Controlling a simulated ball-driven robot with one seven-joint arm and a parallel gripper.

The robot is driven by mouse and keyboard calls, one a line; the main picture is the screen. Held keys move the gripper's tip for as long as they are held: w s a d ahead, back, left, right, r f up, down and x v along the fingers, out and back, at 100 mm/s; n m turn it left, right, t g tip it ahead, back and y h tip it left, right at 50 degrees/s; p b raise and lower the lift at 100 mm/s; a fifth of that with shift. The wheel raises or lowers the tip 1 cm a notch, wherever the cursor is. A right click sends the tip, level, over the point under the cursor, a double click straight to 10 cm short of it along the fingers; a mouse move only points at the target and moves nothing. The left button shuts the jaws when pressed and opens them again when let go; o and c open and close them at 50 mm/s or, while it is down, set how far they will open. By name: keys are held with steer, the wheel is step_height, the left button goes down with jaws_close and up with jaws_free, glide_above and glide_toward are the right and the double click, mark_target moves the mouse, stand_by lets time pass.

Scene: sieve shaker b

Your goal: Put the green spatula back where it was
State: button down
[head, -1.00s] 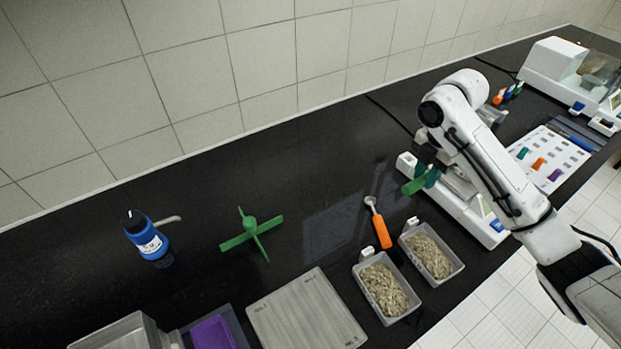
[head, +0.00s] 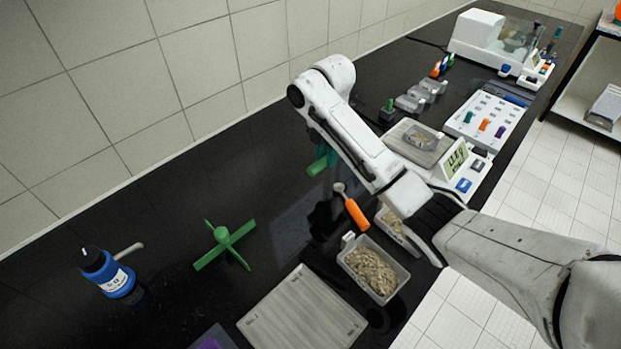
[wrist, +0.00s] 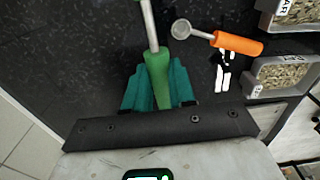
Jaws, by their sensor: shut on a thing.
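My gripper (wrist: 160,88) has teal fingers shut on the green handle of the green spatula (wrist: 157,72). In the wrist view its metal shaft runs up out of the top edge, so the tip is hidden. In the head view the green handle (head: 317,166) shows beside my gripper (head: 326,154), above the black bench, behind the orange-handled scoop. The rest of the spatula is hidden there by my arm or too small to tell.
The orange-handled scoop (head: 356,214) lies close by. A green cross-shaped piece (head: 224,240) and a blue bottle (head: 108,275) are left. Sample trays (head: 346,262), a grey plate (head: 300,318) and a balance (head: 462,170) surround my arm. Bench behind the cross is bare.

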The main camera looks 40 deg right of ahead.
mark_target(311, 182)
steer(key=f+b, duration=0.1)
steer(key=w+f+b, duration=0.1)
steer(key=w+a+f+b, duration=0.1)
steer(key=f, duration=0.1)
steer(key=shift+w+a, duration=0.1)
steer(key=shift+w, duration=0.15)
steer(key=shift+w+p, duration=0.25)
steer(key=shift+p, duration=0.15)
steer(key=shift+w+a+f, duration=0.25)
steer(key=shift+w+f, duration=0.05)
steer(key=shift+f, duration=0.25)
steer(key=shift+w+f+p, duration=0.1)
steer(key=shift+f+p, duration=0.45)
steer(key=shift+f, duration=1.1)
steer(key=shift+f, duration=0.15)
steer(key=c, duration=0.9)
jaws_free()
steer(key=shift+c, duration=0.2)
